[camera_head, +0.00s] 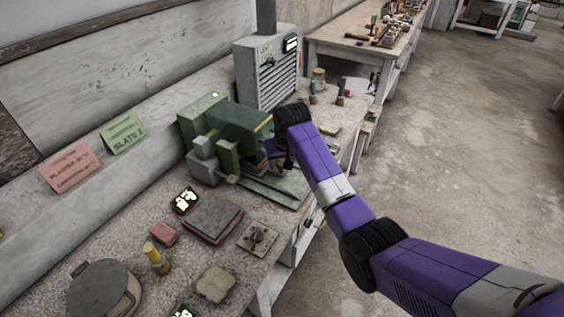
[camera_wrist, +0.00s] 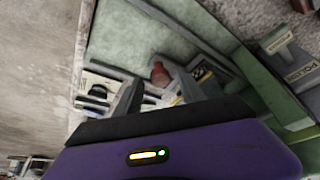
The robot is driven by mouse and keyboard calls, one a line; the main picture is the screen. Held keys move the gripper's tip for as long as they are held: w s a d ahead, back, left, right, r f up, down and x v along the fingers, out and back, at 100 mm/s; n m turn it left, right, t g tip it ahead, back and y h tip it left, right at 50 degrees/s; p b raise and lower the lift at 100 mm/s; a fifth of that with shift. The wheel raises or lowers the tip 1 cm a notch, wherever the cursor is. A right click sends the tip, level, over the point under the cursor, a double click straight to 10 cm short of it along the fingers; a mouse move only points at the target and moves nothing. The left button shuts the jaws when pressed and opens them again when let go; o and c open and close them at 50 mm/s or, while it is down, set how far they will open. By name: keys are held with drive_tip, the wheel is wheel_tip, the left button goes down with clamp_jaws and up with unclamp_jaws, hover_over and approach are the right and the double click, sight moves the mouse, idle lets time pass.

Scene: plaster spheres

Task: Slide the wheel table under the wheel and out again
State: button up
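A green grinding machine (camera_head: 225,125) stands on the bench with a flat, low green table (camera_head: 270,190) along its front. A red knob (camera_head: 281,168) sits at the machine's front, beside my gripper (camera_head: 284,158). In the wrist view the red knob (camera_wrist: 159,74) shows between the two grey fingers of my gripper (camera_wrist: 157,80). The fingers are apart, with a visible gap on the knob's left; I cannot tell whether the right finger touches it. A flat green surface (camera_wrist: 140,35) lies beyond. The wheel itself is hidden behind the machine's body and my arm.
A grey louvred cabinet (camera_head: 265,70) stands behind the machine. The floor right of the bench is clear.

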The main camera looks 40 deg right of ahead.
drive_tip(key=shift+r, duration=0.1)
drive_tip(key=v, duration=0.7)
drive_tip(key=shift+r+b, duration=0.3)
drive_tip(key=shift+b, duration=0.05)
drive_tip(key=shift+s, duration=0.1)
drive_tip(key=shift+c, duration=0.5)
